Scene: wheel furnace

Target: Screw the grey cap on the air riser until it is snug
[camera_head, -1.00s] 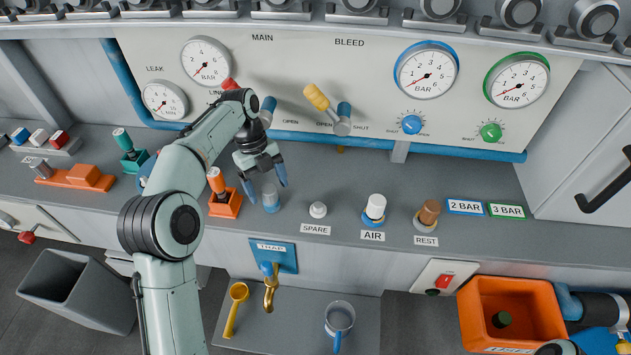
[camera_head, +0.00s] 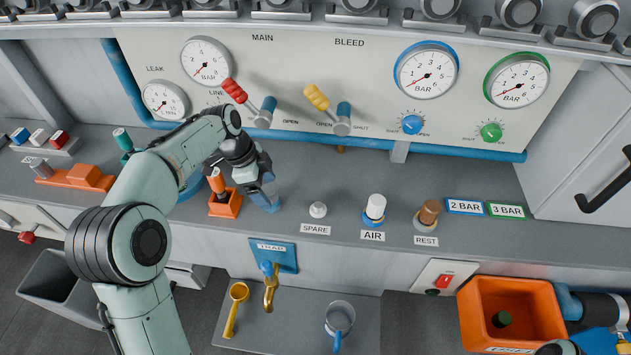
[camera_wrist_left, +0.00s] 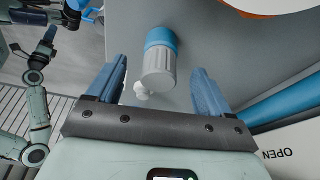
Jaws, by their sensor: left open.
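The ribbed grey cap (camera_wrist_left: 158,77) sits on a blue riser (camera_wrist_left: 160,38) in the left wrist view. My left gripper (camera_wrist_left: 165,90) is open, with its blue fingers on either side of the cap and visible gaps to it. Another post, labelled AIR, has a white cap (camera_head: 376,203) on a blue ring. My right gripper (camera_head: 580,312) is partly in view beside the orange bin, its jaws unclear.
A white spare knob (camera_head: 318,209) stands right of the riser, and a brown-capped post (camera_head: 429,211) further right. An orange-handled valve (camera_head: 222,200) stands close on the left. The gauge panel (camera_head: 300,80) rises behind. An orange bin (camera_head: 470,318) is at lower right.

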